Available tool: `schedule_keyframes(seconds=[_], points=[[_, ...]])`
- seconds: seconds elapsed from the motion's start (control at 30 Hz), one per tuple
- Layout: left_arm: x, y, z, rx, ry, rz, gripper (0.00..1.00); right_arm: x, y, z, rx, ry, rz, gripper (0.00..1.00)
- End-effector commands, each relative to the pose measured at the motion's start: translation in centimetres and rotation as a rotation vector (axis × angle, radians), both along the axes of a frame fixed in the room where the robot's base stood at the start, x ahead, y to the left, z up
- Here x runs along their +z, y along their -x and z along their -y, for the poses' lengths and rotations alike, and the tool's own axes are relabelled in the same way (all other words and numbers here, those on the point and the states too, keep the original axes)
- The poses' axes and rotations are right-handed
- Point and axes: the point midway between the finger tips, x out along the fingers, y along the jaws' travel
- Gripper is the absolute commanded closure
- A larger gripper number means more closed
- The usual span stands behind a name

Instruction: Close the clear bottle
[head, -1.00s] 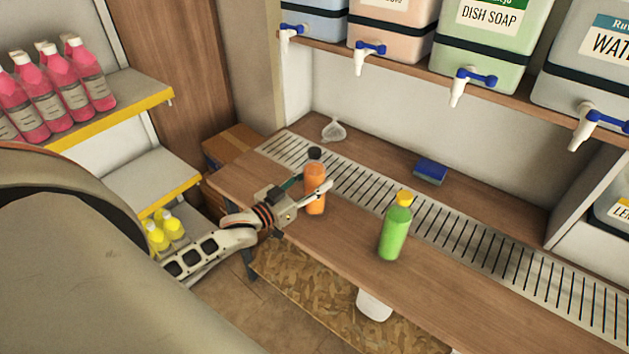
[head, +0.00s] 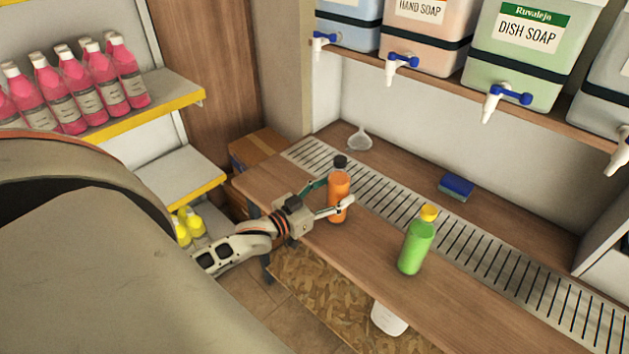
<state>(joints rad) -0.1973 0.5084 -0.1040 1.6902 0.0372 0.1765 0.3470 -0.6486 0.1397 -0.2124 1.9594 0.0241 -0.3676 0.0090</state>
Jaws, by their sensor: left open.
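An orange bottle (head: 338,210) with a black cap (head: 340,162) stands upright on the wooden counter. A green bottle (head: 415,249) with a yellow cap (head: 428,213) stands to its right, nearer the front edge. Neither looks plainly clear; I cannot tell whether the orange one is see-through with orange contents. My left gripper (head: 334,197) is open at the orange bottle, one finger on its far left side and the other across its front right. I cannot tell whether the fingers touch it. My right gripper is not in view.
The counter (head: 385,285) has a metal drain grate (head: 375,187), a clear funnel (head: 360,138) and a blue sponge (head: 456,186). Drums with taps (head: 508,96) sit on a shelf above. Pink bottles (head: 76,85) stand on the left shelf. A white container (head: 388,319) is below the counter.

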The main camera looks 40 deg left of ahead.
Motion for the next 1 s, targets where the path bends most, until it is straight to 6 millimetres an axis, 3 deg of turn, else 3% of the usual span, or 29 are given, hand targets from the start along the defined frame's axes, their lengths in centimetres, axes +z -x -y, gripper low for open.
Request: schedule_keyframes(seconds=[0.3,0.5,0.7,1.0], points=[[-0.1,6.1,-1.3,0.001,0.001,-0.002,0.4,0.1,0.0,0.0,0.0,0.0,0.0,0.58],[0.0,8.8,-1.9,0.0,0.0,0.0,0.4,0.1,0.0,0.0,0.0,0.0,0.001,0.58],[0.1,9.9,-2.2,0.001,-0.001,0.001,0.4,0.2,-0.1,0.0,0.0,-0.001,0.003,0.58],[0.1,10.0,-2.2,0.001,-0.001,0.002,0.4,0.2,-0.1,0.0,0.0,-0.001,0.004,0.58]])
